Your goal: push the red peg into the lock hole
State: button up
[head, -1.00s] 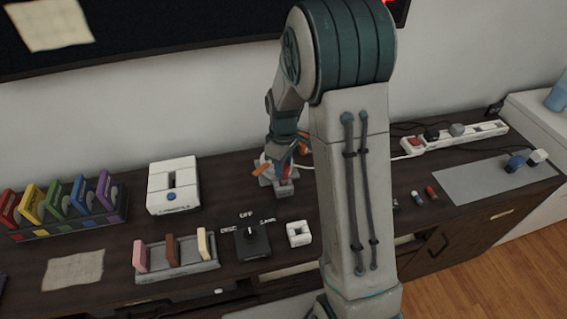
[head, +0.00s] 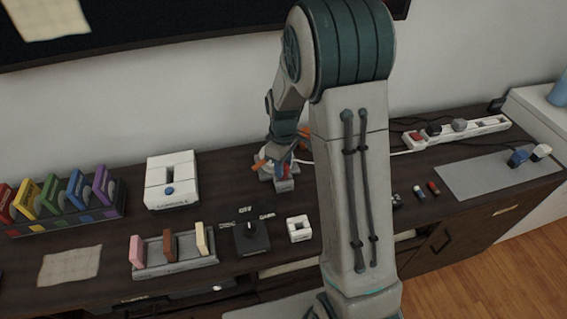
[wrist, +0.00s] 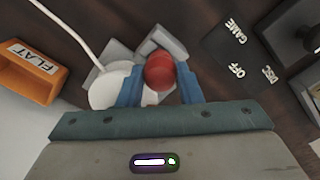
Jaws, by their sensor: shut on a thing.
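The red peg (wrist: 158,70) shows its rounded red end in the wrist view, between the two blue fingers of my gripper (wrist: 160,80). My gripper is shut on the peg. Beneath it is a grey blocky fixture (wrist: 160,42), which seems to be the lock; it also shows under my gripper (head: 281,164) in the head view as a small grey block (head: 285,185). The hole and the peg's lower end are hidden, so I cannot tell how deep the peg sits. A white round part (wrist: 112,90) lies beside the left finger.
An orange piece marked FLAT (wrist: 30,72) is left of my gripper. A black OFF/GAME/DISC switch (head: 250,238), a white square block (head: 299,228) and a slotted tray (head: 175,262) stand nearer the front. A white cable (wrist: 75,30) runs close by. A power strip (head: 480,126) lies at right.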

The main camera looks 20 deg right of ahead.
jog(key=shift+f, duration=0.2)
jog(key=o, duration=1.1)
notch_tip(320, 180, up, 14)
jog(key=shift+f, duration=0.1)
jog(key=s+r+m+t, duration=0.1)
jog(key=s+m, duration=0.2)
jog(key=s, duration=0.4)
jog(key=s+r+m+t+p, duration=0.1)
jog(key=s+r+m, duration=0.1)
jog(key=s, duration=0.4)
jog(key=s+r+m+p, duration=0.1)
jog(key=s+m, duration=0.3)
jog(key=s, duration=0.3)
jog(key=shift+s+r+t, duration=0.3)
jog(key=shift+t, duration=0.1)
